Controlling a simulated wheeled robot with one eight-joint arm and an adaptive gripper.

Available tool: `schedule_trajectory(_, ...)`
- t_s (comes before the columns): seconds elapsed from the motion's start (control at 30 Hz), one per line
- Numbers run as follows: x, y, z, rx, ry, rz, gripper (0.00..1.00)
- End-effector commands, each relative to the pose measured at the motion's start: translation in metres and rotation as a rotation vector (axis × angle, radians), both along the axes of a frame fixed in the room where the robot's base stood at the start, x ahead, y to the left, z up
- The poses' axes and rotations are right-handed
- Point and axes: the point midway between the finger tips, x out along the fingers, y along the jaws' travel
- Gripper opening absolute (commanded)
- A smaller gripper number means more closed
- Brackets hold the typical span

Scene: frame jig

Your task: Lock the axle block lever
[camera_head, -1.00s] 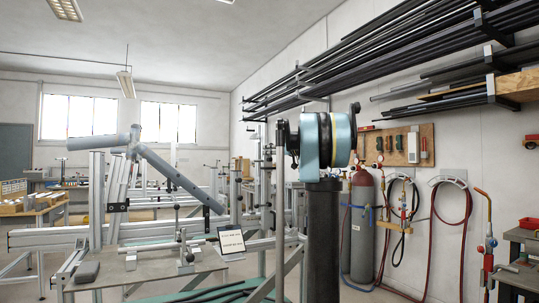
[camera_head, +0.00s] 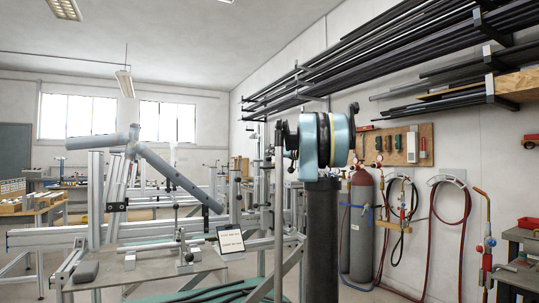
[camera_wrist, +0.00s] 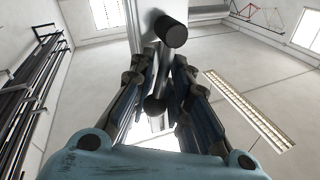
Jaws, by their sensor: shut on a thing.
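In the wrist view my gripper (camera_wrist: 166,72) is shut, with its dark fingers on either side of a black cylindrical part (camera_wrist: 172,30). A second dark round end (camera_wrist: 155,106) shows lower down between the fingers. I cannot tell for sure whether this is the axle block lever. In the head view, the fingers and what they hold cannot be made out behind my own blue and black arm. A small block with a rod (camera_head: 185,252) stands on the grey jig plate (camera_head: 205,264); whether it is the axle block is unclear.
The aluminium frame jig (camera_head: 45,239) and a large grey tube frame (camera_head: 175,178) fill the left side. A small sign (camera_head: 231,240) stands beside the plate. Gas cylinders (camera_head: 362,230) and hoses stand along the right wall, below a bar rack (camera_head: 400,45).

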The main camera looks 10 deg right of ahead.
Motion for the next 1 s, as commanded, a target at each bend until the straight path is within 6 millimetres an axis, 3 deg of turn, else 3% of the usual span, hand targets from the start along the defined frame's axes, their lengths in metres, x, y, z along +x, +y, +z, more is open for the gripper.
schedule_trajectory(0.37, 0.000, -0.004, -0.001, 0.048, 0.016, -0.002, 0.00)
schedule_trajectory(0.4, 0.000, -0.003, -0.001, 0.048, 0.016, -0.002, 0.19)
schedule_trajectory(0.47, 0.000, -0.003, -0.001, 0.048, 0.016, -0.002, 0.29)
schedule_trajectory(0.83, -0.001, -0.004, -0.001, 0.047, 0.016, -0.001, 0.29)
schedule_trajectory(1.0, -0.014, -0.013, -0.003, 0.047, 0.016, -0.003, 0.29)
